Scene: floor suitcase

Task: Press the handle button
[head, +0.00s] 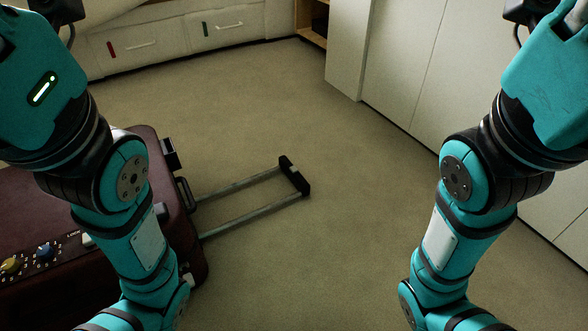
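A dark red suitcase (70,184) lies on the floor at the left, partly hidden behind my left arm. Its pull handle is extended to the right: two grey metal rods (252,213) end in a black grip (294,176). A button on the grip cannot be made out at this size. A smaller black carry handle (184,194) sits on the suitcase's right side. Both my arms hang down in the foreground, the left over the suitcase and the right well to the right of the handle. Both grippers are below the picture's edge.
Number dials (44,250) and a lock label show on the suitcase. White drawers (180,42) stand along the back wall. Tall pale cabinets (400,60) line the right. Beige carpet (350,240) around the pull handle is clear.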

